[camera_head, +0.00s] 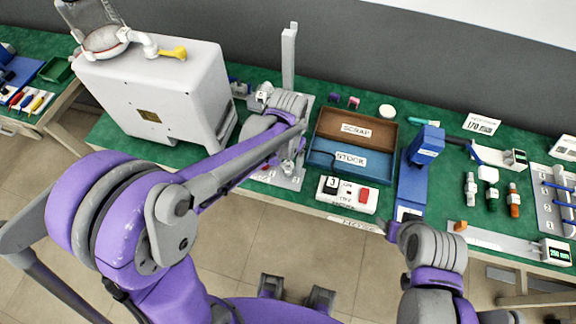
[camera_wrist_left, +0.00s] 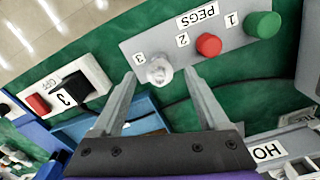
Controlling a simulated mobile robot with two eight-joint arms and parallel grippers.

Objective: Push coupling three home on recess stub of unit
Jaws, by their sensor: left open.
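In the left wrist view, a grey plate (camera_wrist_left: 195,48) labelled PEGS carries a green cap (camera_wrist_left: 262,25) at 1, a red cap (camera_wrist_left: 208,44) at 2 and a whitish coupling (camera_wrist_left: 159,70) at 3. My left gripper (camera_wrist_left: 159,74) is open, its fingers on either side of the whitish coupling, with gaps showing. In the head view the left gripper (camera_head: 290,165) is over the bench, left of the trays, and its arm hides much of the plate. A large white unit (camera_head: 150,90) with a yellow lever stands at left; I cannot make out its recess stub.
SCRAP tray (camera_head: 352,132) and blue STOCK tray (camera_head: 350,163) sit right of the gripper. A switch box (camera_head: 347,194) with a red button is in front. A blue stand (camera_head: 413,175) and several small fittings are farther right. My right arm (camera_head: 432,250) is at lower right.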

